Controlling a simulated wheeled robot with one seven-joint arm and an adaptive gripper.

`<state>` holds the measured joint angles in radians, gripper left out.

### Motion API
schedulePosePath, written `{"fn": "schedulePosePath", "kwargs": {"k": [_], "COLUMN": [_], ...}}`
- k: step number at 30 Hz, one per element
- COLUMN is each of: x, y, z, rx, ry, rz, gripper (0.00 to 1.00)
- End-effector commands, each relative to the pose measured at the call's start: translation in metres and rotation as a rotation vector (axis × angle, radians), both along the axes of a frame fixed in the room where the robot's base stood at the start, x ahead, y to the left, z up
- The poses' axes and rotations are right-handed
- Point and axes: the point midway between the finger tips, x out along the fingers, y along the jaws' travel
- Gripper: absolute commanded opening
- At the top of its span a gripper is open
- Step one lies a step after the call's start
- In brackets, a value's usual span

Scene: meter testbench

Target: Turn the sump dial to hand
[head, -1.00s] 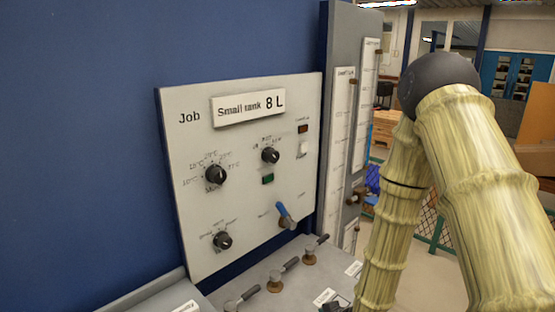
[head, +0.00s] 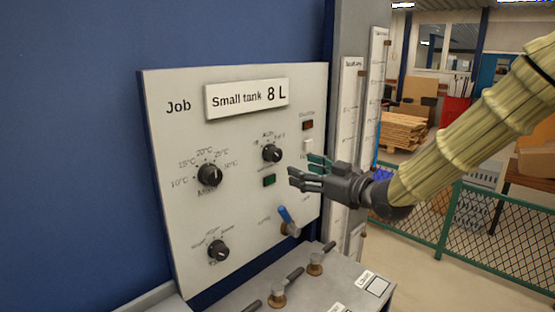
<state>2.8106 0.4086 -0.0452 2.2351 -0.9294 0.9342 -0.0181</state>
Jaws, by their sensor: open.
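The light grey panel (head: 235,215) carries three black dials. The upper right dial (head: 271,153) has small labels above it, one looking like AUTO. It seems to be the sump dial, but its lettering is too small to be sure, and its exact pointer setting is unclear. The upper left dial (head: 209,174) has a temperature scale. The lower dial (head: 218,249) has small unreadable labels. My gripper (head: 301,173) is open and empty, its fingers pointing left at the panel. In the picture it is just right of and below the upper right dial, apart from it.
A green indicator (head: 269,180) sits under the upper right dial. A red display (head: 307,125) and white switch (head: 308,146) lie to its right. A blue lever (head: 287,219) is below my gripper. Several valve handles stand on the ledge (head: 240,297). A green fence (head: 480,230) is at right.

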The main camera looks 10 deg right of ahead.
Motion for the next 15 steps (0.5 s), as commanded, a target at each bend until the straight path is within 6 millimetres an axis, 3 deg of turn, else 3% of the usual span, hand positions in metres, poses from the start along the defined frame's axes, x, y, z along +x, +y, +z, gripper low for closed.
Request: {"fn": "schedulePosePath", "kwargs": {"k": [7, 15], "x": [0.002, 0.028], "y": [-0.005, 0.011], "z": [0.012, 0.012], "rx": [-0.003, -0.004], "ry": [-0.024, -0.023], "rz": [-0.001, -0.005], "gripper": [0.58, 0.58]}}
